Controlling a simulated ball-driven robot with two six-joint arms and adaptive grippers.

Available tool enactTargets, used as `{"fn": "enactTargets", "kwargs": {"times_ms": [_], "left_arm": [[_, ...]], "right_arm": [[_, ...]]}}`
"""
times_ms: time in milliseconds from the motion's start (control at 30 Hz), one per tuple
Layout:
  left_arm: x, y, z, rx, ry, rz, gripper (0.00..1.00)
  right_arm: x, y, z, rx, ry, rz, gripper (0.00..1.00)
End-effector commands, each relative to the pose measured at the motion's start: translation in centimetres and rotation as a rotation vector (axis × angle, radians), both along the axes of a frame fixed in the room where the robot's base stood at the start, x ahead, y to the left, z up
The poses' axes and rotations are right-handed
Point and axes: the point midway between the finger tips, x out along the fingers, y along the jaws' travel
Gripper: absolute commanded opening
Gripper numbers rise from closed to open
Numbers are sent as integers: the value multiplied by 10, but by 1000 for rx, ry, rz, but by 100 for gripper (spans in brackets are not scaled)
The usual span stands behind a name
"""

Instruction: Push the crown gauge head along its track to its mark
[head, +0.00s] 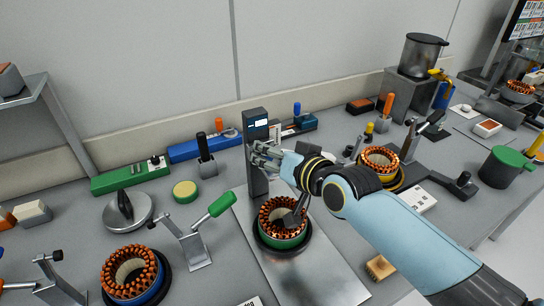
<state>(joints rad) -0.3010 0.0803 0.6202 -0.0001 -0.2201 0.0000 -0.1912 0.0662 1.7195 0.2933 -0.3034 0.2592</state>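The crown gauge is a dark upright column (258,183) with a small lit display near its top (261,123). It stands behind a copper-wound stator with a green base (284,226), on a bright metal plate (318,272). A grey piece (297,216) sits at the stator's upper right, perhaps part of the gauge. My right gripper (259,155) is at the column's upper part, below the display, with its fingers across the front. The gauge head and its mark are not clearly visible there. Whether the fingers grip anything is unclear. My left gripper is not in view.
A lever with a green handle (221,204) stands just left of the plate. Another stator (131,270) is at lower left, and one (380,161) is behind my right arm. A wooden-backed brush (380,268) lies right of the plate. Tool holders line the back wall.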

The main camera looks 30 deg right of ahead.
Motion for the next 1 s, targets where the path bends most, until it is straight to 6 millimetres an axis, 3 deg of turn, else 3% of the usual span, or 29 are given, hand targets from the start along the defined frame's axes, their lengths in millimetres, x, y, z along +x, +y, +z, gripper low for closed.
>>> {"fn": "enactTargets", "kwargs": {"times_ms": [367,800,1000], "left_arm": [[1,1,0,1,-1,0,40],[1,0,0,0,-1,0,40],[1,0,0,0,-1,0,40]], "right_arm": [[-7,0,-2,-2,9,1,48],[-88,-7,28,-2,8,2,48],[-110,-9,36,0,7,0,48]]}}
